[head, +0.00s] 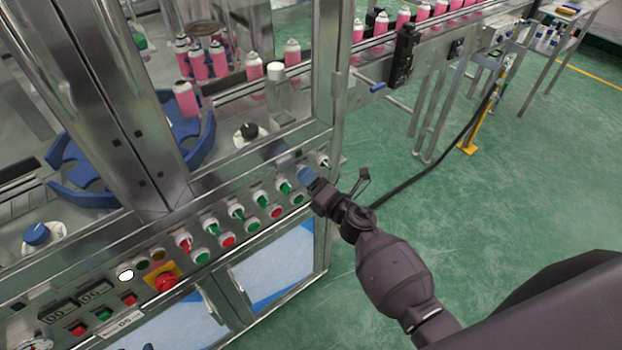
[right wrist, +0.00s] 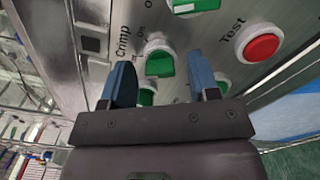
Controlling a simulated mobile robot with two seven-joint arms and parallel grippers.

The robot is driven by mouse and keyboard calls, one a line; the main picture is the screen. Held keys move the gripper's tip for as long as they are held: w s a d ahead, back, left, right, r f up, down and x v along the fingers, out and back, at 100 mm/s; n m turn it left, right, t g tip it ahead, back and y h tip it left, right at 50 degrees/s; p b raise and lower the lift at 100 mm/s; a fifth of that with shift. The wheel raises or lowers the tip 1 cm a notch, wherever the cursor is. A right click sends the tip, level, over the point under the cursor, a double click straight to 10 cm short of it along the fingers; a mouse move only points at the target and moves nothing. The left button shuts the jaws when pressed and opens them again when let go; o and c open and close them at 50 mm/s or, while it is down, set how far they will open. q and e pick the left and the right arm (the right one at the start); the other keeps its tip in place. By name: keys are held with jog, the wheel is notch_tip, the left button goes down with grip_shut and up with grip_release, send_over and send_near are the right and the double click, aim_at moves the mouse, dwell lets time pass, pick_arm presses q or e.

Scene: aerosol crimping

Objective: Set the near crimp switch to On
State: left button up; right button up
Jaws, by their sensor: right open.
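In the right wrist view, a green rotary switch (right wrist: 159,64) with a pale round collar sits on the steel panel beside the printed word "Crimp". My right gripper (right wrist: 162,80) is open, with one blue finger on each side of the switch in that view. I cannot tell whether the fingers touch it. In the head view, my right gripper (head: 305,176) is at the right end of the switch row, close to the panel, and hides part of it. My left gripper is not in view.
Another green switch (right wrist: 195,4) and a red Test button (right wrist: 262,46) are close by. More switches and buttons line the steel panel, including a red emergency stop (head: 167,283). Pink cans (head: 255,70) stand behind the machine frame. Green floor (head: 500,200) lies open on the right.

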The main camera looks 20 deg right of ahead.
jog(key=shift+w, duration=0.2)
jog(key=c, duration=0.9)
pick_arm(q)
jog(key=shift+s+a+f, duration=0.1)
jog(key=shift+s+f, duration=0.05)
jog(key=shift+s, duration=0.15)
